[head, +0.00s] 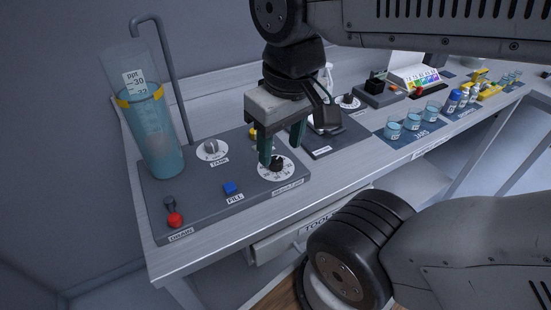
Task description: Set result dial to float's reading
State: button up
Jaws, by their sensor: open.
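The result dial (277,167) is a black knob on a round white scale at the right end of the grey panel. My gripper (281,157) points down at it, with its two dark green fingers apart near the knob. I cannot tell whether the fingers touch the knob. The knob's setting is too small to read. A clear cylinder (156,135) with blue liquid stands at the panel's back left. Its ppt scale shows 30 and 32, with a yellow band near 32. I cannot make out the float clearly.
Jars of blue liquid (412,119) and bottles stand further right on the bench. A drawer (300,238) is below the front edge.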

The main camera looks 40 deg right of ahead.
aim_at(277, 165)
jog(key=k, duration=1.2)
jog(key=u, duration=0.25)
jog(key=i, duration=0.8)
jog(key=z, duration=0.65)
